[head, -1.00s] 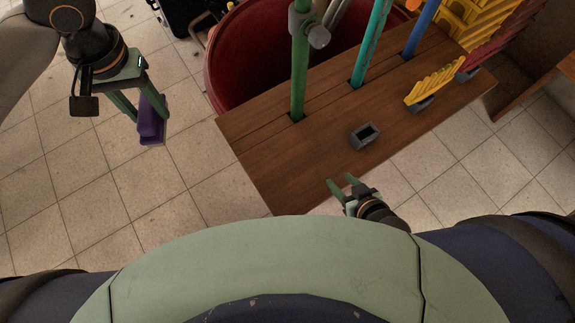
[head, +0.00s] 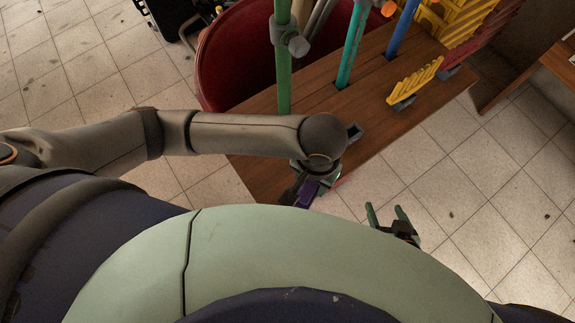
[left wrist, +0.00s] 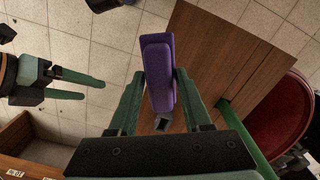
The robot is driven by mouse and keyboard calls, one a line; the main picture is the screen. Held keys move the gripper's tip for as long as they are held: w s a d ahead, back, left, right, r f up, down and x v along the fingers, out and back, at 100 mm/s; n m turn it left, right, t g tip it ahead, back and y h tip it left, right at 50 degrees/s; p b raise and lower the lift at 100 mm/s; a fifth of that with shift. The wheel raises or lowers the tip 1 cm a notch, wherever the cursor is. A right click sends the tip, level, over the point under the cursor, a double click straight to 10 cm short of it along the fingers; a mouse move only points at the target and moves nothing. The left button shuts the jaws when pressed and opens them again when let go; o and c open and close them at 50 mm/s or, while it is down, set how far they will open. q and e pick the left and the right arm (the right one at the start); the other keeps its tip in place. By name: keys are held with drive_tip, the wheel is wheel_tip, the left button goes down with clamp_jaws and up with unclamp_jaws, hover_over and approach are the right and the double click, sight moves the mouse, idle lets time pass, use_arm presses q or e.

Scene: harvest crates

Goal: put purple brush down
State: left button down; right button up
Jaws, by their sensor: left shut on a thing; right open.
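The purple brush (left wrist: 158,65) is between the fingers of my left gripper (left wrist: 160,88) in the left wrist view. In the head view, only part of the brush (head: 306,193) shows below my left wrist, near the front edge of the wooden table (head: 250,176). My left arm hides much of that gripper and some of the table. I cannot tell the brush's height above the table. My right gripper (head: 386,212) is open and empty, right of the brush and off the table's front edge. It also shows in the left wrist view (left wrist: 95,87).
A small grey block with an opening (head: 355,132) sits on the table just beyond my left wrist. A red tub (head: 235,60) is behind the table.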

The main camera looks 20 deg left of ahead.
use_arm(q)
drive_tip(key=s+d, duration=0.3)
drive_tip(key=w+a+f+b, duration=0.2)
drive_tip(key=a+f+b, duration=0.1)
drive_tip(key=w+a+f+b, duration=0.2)
drive_tip(key=w+a+f, duration=0.1)
drive_tip(key=w+a+f+b, duration=0.2)
drive_tip(key=a+f+b, duration=0.1)
drive_tip(key=shift+w+a+f+b, duration=0.1)
drive_tip(key=shift+w+f+b, duration=0.1)
drive_tip(key=shift+f+b, duration=0.15)
drive_tip(key=shift+w+a+f+b, duration=0.15)
drive_tip(key=shift+w+a+b, duration=0.05)
drive_tip(key=shift+b, duration=0.1)
drive_tip(key=shift+w+a+f+b, duration=0.2)
drive_tip(key=shift+f+b, duration=0.2)
drive_tip(key=shift+b, duration=0.15)
drive_tip(key=shift+f+b, duration=0.5)
drive_tip(key=shift+b, duration=0.25)
drive_tip(key=f+b, duration=0.1)
drive_tip(key=b, duration=0.2)
drive_tip(key=shift+f, duration=0.4)
drive_tip(key=shift+b, duration=0.35)
use_arm(e)
drive_tip(key=w+a+f, duration=0.1)
drive_tip(key=a+f, duration=0.2)
drive_tip(key=f, duration=0.9)
drive_tip(key=shift+w+a+n+y, duration=0.2)
drive_tip(key=shift+w+n+y, duration=0.1)
drive_tip(key=shift+w+y, duration=0.1)
